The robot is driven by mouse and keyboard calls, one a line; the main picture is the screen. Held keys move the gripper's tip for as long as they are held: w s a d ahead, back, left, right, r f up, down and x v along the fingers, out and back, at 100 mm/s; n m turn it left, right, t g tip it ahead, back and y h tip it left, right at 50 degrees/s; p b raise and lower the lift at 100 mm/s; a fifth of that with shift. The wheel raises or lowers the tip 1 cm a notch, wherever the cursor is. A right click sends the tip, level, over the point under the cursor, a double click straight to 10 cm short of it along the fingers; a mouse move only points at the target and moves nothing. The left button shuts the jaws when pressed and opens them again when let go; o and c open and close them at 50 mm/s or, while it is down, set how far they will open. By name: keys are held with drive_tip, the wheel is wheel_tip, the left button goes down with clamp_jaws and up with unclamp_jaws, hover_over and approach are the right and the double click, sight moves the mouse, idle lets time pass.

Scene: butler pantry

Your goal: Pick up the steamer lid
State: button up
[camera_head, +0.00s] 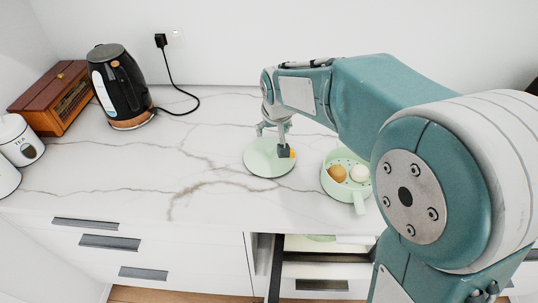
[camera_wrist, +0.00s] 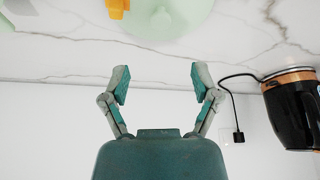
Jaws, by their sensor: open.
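The steamer lid (camera_head: 257,165) is a pale green disc lying on the marble counter, left of the pale green steamer pot (camera_head: 340,192). A small dark block with an orange part (camera_head: 292,153) shows over the lid's right side; I cannot tell whether it is the lid's handle. In the wrist view the lid (camera_wrist: 170,22) is cut off by the top edge, and an orange piece (camera_wrist: 117,8) shows to its left. My gripper (camera_head: 274,128) is over the lid's far side, pointing down. In the wrist view my gripper (camera_wrist: 160,82) is open and empty, its fingers wide apart.
The pot holds a brown egg (camera_head: 337,173) and a white egg (camera_head: 359,172). A black kettle (camera_head: 122,85) with a cord, a wooden box (camera_head: 52,97) and white canisters (camera_head: 20,140) stand left. A drawer (camera_head: 322,285) is open below. The counter left of the lid is clear.

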sight(270, 147)
drive_tip(key=x, duration=0.5)
drive_tip(key=shift+f, duration=0.25)
drive_tip(key=x, duration=0.5)
drive_tip(key=shift+s+a+f, duration=0.1)
drive_tip(key=shift+s+f, duration=0.05)
clamp_jaws()
